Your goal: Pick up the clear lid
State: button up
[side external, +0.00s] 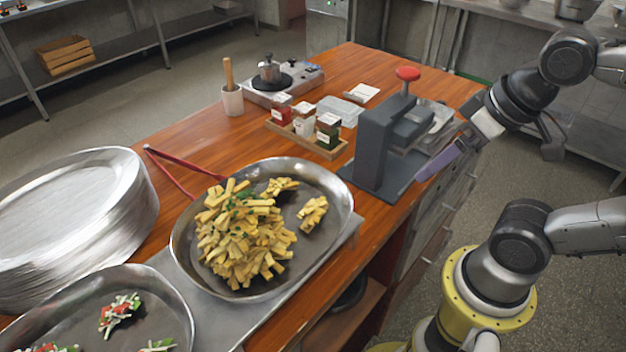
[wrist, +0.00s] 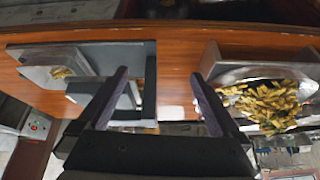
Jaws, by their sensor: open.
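A clear plastic piece (side external: 340,109), box-like or lid-like, lies on the wooden table behind the spice jars. Another clear, shiny piece (side external: 436,112) shows partly behind the grey press; I cannot tell which is the lid. In the wrist view, a see-through tray-like piece (wrist: 48,58) with a few yellow bits lies at the left, beside the press. My gripper (side external: 428,168) is at the table's right edge, close to the press. In the wrist view, my gripper (wrist: 159,75) has its two dark fingers wide apart, with nothing held between them.
The grey press (side external: 376,150) with a red knob stands close to my gripper. A large pan (side external: 180,235) of fries, metal plates (side external: 70,200), a spice rack (side external: 325,145) and a burner (side external: 290,88) crowd the table. Bare wood shows between the plates and the rack.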

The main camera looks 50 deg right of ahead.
jog(key=shift+w+n, duration=0.35)
jog(key=shift+n, duration=0.15)
jog(key=shift+r, duration=0.1)
